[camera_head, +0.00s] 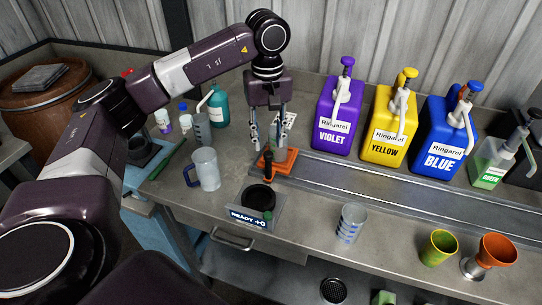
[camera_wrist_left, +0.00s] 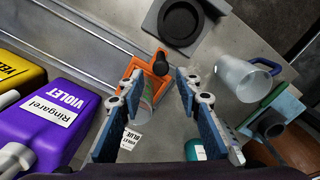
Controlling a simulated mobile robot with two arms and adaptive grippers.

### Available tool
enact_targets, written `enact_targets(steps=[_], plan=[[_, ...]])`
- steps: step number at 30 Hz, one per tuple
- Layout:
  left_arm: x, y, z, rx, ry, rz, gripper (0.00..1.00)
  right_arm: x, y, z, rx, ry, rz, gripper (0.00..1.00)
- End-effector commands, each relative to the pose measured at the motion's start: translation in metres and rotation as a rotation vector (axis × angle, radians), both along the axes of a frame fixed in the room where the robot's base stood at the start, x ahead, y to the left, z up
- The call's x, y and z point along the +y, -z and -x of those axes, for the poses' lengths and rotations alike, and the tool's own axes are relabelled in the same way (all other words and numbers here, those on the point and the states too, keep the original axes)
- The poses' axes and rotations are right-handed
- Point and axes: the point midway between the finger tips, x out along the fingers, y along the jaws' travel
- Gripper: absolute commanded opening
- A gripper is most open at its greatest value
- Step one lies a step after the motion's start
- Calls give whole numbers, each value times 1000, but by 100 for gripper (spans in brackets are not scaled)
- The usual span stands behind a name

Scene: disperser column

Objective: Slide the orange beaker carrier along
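The orange beaker carrier (camera_head: 285,157) sits at the left end of the metal rail on the bench. It has a dark upright knob (camera_head: 268,164) on its near side. In the left wrist view the orange carrier (camera_wrist_left: 128,68) and its black knob (camera_wrist_left: 160,63) lie just beyond the fingertips. My left gripper (camera_head: 269,146) points down over the carrier, its two blue-padded fingers (camera_wrist_left: 157,82) spread apart with nothing clamped between them. A clear cylinder shows between the fingers in the wrist view; its base is partly hidden. My right gripper is not in view.
The rail (camera_head: 390,193) runs clear to the right, past violet (camera_head: 338,118), yellow (camera_head: 391,124) and blue (camera_head: 441,140) dispensers. Green (camera_head: 438,247) and orange (camera_head: 497,250) cups stand at right.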

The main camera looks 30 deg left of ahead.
Motion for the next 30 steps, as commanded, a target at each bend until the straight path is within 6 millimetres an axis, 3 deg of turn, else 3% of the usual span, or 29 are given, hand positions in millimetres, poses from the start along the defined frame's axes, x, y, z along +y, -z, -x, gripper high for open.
enact_targets(steps=[15,26,30], plan=[[1,68,2,6,-1,-4,32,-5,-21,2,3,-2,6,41],[0,77,1,3,0,-3,32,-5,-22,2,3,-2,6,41],[0,77,1,3,0,-3,18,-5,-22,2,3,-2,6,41]])
